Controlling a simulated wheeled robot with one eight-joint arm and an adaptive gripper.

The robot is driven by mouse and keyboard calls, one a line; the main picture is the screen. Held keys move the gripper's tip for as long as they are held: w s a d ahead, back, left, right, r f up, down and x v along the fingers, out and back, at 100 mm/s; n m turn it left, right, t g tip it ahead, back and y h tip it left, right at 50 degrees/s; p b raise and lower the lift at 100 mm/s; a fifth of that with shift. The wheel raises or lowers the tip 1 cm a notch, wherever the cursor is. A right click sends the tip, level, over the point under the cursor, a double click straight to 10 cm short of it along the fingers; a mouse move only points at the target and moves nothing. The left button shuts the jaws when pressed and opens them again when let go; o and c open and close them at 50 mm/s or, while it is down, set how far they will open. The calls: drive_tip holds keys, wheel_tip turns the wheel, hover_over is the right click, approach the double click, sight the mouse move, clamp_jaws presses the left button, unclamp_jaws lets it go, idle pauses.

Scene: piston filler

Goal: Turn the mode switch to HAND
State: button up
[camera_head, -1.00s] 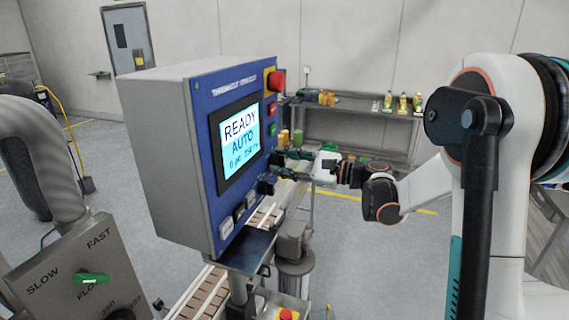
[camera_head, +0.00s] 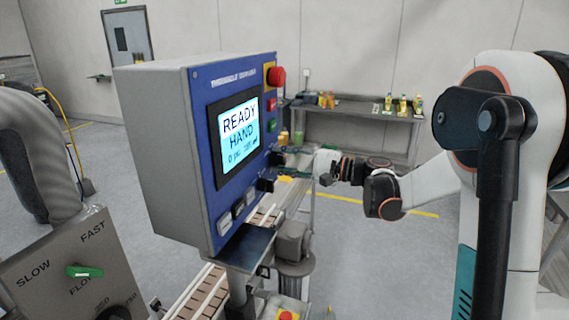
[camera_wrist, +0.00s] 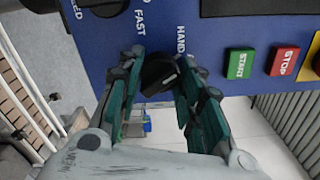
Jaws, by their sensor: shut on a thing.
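The mode switch (camera_wrist: 156,77) is a black knob on the blue panel (camera_wrist: 215,95), with the word HAND printed beside it in the wrist view. My gripper (camera_wrist: 160,66) has its green-padded fingers on either side of the knob, shut on it. In the head view my gripper (camera_head: 287,163) reaches the panel's right edge from the right, and the knob is hard to make out there. The panel's screen (camera_head: 239,137) reads READY and HAND, with a smaller blurred line below.
A green START button (camera_wrist: 239,64) and a red STOP button (camera_wrist: 283,61) sit to the right of the switch. A red emergency button (camera_head: 277,77) tops the panel. A conveyor (camera_head: 200,294) runs below. A shelf (camera_head: 345,108) with bottles stands behind.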

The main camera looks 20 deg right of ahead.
drive_tip(key=shift+n, duration=1.1)
drive_tip(key=o, duration=1.1)
drive_tip(key=shift+c, duration=0.2)
drive_tip(key=v, duration=1.2)
